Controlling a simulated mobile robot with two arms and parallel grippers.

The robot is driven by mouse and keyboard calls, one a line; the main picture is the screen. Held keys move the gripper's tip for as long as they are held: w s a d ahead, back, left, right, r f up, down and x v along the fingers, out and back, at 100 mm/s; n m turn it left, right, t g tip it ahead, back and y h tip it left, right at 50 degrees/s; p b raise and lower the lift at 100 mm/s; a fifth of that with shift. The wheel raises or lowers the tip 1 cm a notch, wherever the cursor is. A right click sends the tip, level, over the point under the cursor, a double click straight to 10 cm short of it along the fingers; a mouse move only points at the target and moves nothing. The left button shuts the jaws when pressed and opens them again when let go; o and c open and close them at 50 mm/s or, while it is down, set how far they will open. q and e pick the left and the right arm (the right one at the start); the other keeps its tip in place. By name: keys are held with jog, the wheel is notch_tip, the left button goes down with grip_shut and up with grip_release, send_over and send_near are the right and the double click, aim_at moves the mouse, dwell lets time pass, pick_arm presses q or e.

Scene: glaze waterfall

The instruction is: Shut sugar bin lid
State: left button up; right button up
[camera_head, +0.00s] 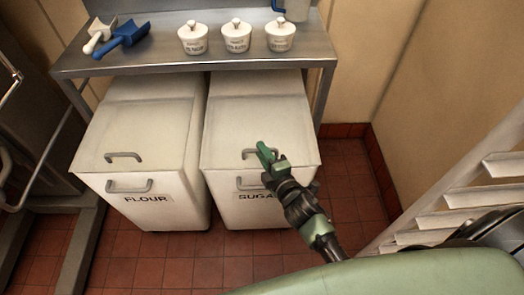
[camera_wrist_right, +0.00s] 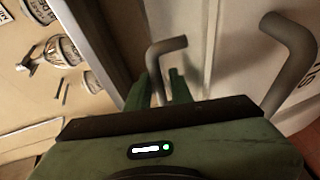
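The sugar bin (camera_head: 225,205) is the right of two off-white bins under a steel table, with SUGAR on its front. Its lid (camera_head: 235,120) lies down over the top, looking level with the flour bin's lid; I cannot see whether a small gap is left. My right gripper (camera_head: 264,150) is at the grey handle on the lid's front part, partly covering it. In the right wrist view, the lid handle (camera_wrist_right: 167,45) reaches down to between or just behind my two green fingers (camera_wrist_right: 164,85); I cannot tell whether they grip it. My left gripper is out of view.
The flour bin (camera_head: 145,190) stands close on the left. The steel table (camera_head: 160,60) above holds scoops (camera_head: 122,37) and three lidded white pots (camera_head: 237,35). A white slatted rack (camera_head: 465,198) is at the right. Red tiled floor (camera_head: 190,260) in front is clear.

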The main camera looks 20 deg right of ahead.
jog(key=a+v, duration=0.1)
jog(key=v, duration=0.6)
jog(key=shift+s+d, duration=0.2)
jog(key=shift+d, duration=0.25)
